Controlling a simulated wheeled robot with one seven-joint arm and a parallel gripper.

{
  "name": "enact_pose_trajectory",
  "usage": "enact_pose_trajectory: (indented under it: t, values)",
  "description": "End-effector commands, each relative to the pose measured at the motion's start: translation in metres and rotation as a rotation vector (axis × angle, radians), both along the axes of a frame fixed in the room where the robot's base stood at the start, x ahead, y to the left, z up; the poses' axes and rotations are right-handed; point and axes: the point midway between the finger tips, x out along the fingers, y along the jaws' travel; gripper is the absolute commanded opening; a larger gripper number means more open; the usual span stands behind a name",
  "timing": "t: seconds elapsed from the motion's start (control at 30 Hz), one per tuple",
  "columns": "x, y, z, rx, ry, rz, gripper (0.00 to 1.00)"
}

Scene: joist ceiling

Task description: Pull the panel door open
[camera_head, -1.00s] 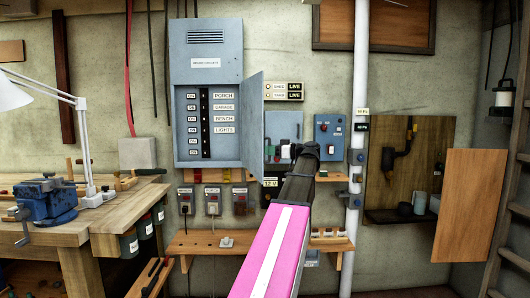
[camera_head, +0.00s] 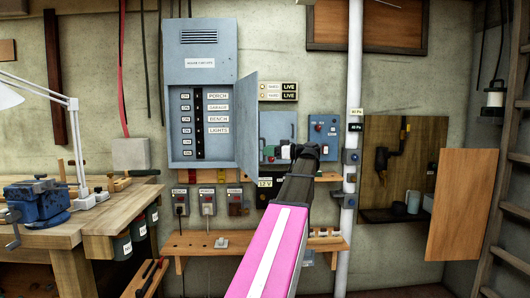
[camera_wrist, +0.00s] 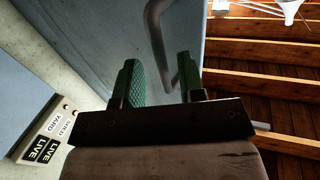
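The grey panel door (camera_head: 246,122) stands swung out from the right side of the breaker panel (camera_head: 200,65), so the switches and labels inside show. My gripper (camera_head: 303,152) is to the right of the door in the head view, and its fingertips are hard to make out there. In the wrist view my gripper (camera_wrist: 160,80) has its two green fingers apart, with a clear gap. A bent grey handle bar (camera_wrist: 156,35) on the door face (camera_wrist: 110,35) reaches down toward the gap. I cannot tell whether it touches a finger.
A small blue control box (camera_head: 325,134) and a white pipe (camera_head: 353,100) are right of the panel. A wooden shelf (camera_head: 250,243) runs below. A workbench (camera_head: 110,212) with a blue vise (camera_head: 38,203) stands left. A wooden cabinet door (camera_head: 460,205) juts out at right.

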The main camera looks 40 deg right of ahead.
Motion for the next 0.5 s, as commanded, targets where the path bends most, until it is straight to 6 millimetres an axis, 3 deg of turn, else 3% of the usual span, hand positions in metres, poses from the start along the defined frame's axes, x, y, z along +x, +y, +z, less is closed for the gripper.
enact_pose_trajectory:
  t: [0.3,0.5]
  values:
    - [-0.052,-0.032,0.0,0.0,0.0,-0.004,0.37]
    - [-0.07,-0.042,0.0,0.0,0.0,-0.003,0.37]
